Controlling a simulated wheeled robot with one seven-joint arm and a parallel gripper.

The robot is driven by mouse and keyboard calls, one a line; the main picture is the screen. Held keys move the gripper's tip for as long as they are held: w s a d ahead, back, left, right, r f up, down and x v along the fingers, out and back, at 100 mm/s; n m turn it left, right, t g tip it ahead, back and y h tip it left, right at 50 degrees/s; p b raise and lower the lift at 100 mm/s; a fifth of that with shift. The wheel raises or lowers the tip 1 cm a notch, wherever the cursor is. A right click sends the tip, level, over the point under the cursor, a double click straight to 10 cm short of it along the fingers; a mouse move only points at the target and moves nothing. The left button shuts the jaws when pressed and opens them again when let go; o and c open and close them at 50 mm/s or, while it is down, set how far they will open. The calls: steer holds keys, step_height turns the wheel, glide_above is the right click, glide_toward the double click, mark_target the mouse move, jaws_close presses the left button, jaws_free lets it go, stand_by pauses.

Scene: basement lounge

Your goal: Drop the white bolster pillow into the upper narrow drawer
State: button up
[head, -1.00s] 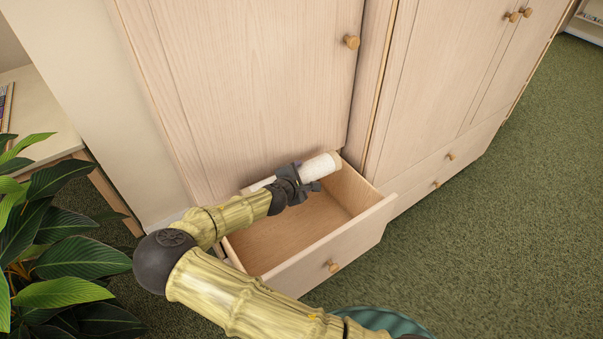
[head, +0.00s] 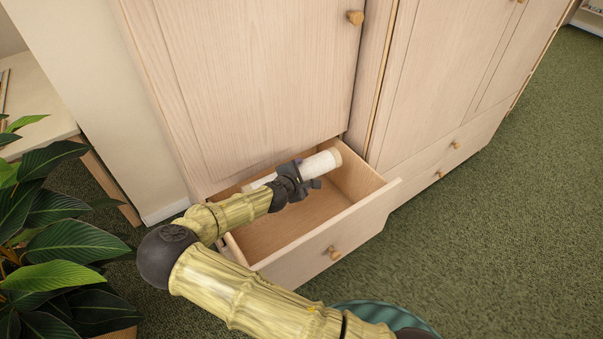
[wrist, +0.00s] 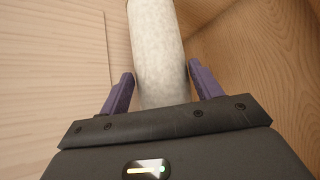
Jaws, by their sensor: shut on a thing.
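The white bolster pillow (head: 318,163) is a pale cylinder lying slantwise over the back of the open narrow drawer (head: 330,243), close to the cabinet front. My gripper (head: 293,183) is shut on it near its middle. In the wrist view the pillow (wrist: 158,50) runs up between the two purple fingers of my gripper (wrist: 160,92). The drawer is pulled out and its visible floor is bare. My gripper hides the middle of the pillow. I cannot tell whether the pillow touches the drawer.
The wooden wardrobe door (head: 250,80) rises directly behind the drawer. Shut drawers (head: 440,165) are to the right. A leafy plant (head: 60,240) and a side table (head: 40,110) stand at left. Green carpet (head: 500,230) is free at right.

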steer(key=shift+r, duration=0.1)
steer(key=o, duration=1.2)
steer(key=shift+o, duration=0.2)
steer(key=shift+s, duration=0.1)
steer(key=v, duration=1.7)
